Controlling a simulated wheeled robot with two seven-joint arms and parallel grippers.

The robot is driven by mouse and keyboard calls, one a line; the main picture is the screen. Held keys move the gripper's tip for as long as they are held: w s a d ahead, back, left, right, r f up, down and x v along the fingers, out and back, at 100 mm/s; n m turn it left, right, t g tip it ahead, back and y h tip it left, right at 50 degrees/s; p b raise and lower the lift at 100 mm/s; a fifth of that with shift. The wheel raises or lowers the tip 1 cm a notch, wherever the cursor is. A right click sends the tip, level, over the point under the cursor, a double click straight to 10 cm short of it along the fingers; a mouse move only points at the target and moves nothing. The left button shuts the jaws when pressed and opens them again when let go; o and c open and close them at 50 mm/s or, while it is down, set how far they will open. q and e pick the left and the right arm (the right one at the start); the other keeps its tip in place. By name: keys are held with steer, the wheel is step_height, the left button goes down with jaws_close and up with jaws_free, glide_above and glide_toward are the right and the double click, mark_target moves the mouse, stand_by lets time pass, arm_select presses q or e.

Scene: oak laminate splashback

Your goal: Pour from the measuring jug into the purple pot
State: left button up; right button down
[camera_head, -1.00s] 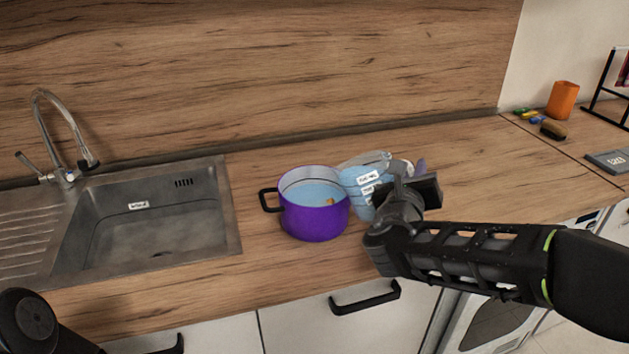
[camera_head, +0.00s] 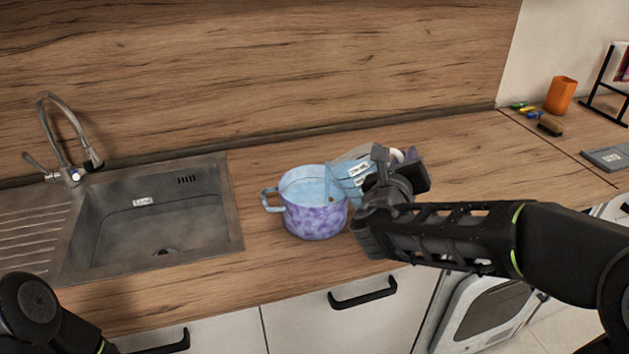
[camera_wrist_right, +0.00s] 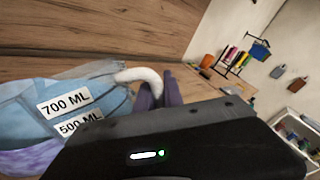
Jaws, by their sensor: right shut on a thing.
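The pot (camera_head: 316,220) stands on the counter right of the sink, its outside now mottled purple and pale blue, with light-blue liquid inside. The clear measuring jug (camera_head: 349,172) is tilted left, its lip over the pot's right rim. My right gripper (camera_head: 408,155) is shut on the jug, at the white handle, to the right of the pot. The wrist view shows the jug (camera_wrist_right: 97,95) with 700 ML and 500 ML labels and blue inside, and the purple fingertips (camera_wrist_right: 160,92) at the handle. The gripper body hides part of the jug. My left gripper is out of view.
The steel sink (camera_head: 150,225) with its tap (camera_head: 68,135) lies left of the pot. An orange cup (camera_head: 560,95), a brush (camera_head: 550,127) and a scale (camera_head: 606,158) are at the far right. The counter behind the jug is clear.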

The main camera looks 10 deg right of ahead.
mark_target(392, 149)
steer(key=shift+w+a+r+p, duration=0.2)
steer(key=shift+r+p, duration=0.4)
steer(key=shift+w+a+r+n+g+p, duration=0.3)
steer(key=shift+w+a+n+p, duration=0.25)
steer(key=shift+n+p, duration=0.6)
stand_by(0.7)
steer(key=shift+w+a+r+p, duration=0.1)
steer(key=shift+w+a+p, duration=0.1)
steer(key=shift+p, duration=0.75)
stand_by(0.6)
steer(key=s+d+f+m+b, duration=0.1)
steer(key=s+f+m+b, duration=0.1)
steer(key=b, duration=0.3)
steer(key=shift+d+b, duration=0.35)
steer(key=shift+b, duration=0.05)
steer(key=shift+d+f, duration=0.1)
